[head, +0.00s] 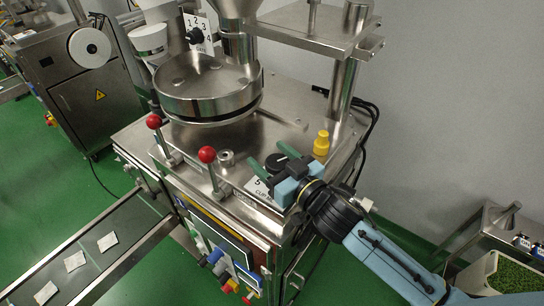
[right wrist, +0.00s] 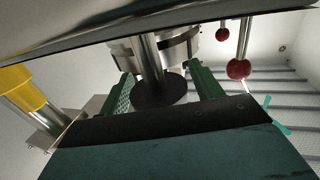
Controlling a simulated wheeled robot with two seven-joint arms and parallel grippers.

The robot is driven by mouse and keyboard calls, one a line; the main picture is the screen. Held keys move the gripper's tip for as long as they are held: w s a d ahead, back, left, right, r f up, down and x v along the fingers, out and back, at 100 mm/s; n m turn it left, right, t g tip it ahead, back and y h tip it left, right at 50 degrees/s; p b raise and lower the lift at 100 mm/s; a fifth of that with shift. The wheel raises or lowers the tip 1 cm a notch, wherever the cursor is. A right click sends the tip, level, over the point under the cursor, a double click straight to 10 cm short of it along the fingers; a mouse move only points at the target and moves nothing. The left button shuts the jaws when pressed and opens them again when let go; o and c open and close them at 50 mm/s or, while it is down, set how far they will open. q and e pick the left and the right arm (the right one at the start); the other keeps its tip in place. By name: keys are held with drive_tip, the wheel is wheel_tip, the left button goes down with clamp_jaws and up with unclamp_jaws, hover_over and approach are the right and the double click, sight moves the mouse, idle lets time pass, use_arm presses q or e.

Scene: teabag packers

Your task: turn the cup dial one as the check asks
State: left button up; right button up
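The cup dial (head: 277,162) is a black round knob on the top right of the machine. Its white plate (head: 257,188) shows a "5" and part of the word "CUP", and my gripper hides the rest. My right gripper (head: 270,157) is open, with its green fingers on either side of the dial. In the right wrist view, a black disc (right wrist: 160,92), which looks like the dial, shows between the spread fingers (right wrist: 165,88), with gaps on both sides. I cannot tell where the dial points. My left gripper is not in view.
A yellow knob (head: 321,144) stands close to my right gripper. Two red-ball levers (head: 207,155) and a steel bowl (head: 205,90) are to its left. Another numbered dial (head: 196,36) is behind. A conveyor (head: 125,235) carries teabags at lower left.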

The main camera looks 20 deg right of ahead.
drive_tip(key=c, duration=0.8)
drive_tip(key=shift+r+n+g+y+p, duration=0.15)
drive_tip(key=shift+n+g+y+p, duration=0.65)
drive_tip(key=shift+n+y+p, duration=0.45)
drive_tip(key=shift+a+n+g+y, duration=0.1)
drive_tip(key=shift+n+g+y, duration=0.65)
drive_tip(key=shift+y, duration=0.5)
drive_tip(key=n+g+y, duration=0.2)
drive_tip(key=g, duration=0.1)
drive_tip(key=shift+s+a+y, duration=0.15)
drive_tip(key=shift+y, duration=0.15)
drive_tip(key=shift+s+a+n+g+y, duration=0.1)
drive_tip(key=shift+s+n+g+y, duration=0.1)
drive_tip(key=shift+n+g+y, duration=0.7)
drive_tip(key=shift+s+a+n+g+y, duration=0.15)
drive_tip(key=shift+n+g+y, duration=0.25)
drive_tip(key=shift+n+g, duration=0.9)
drive_tip(key=shift+g, duration=0.45)
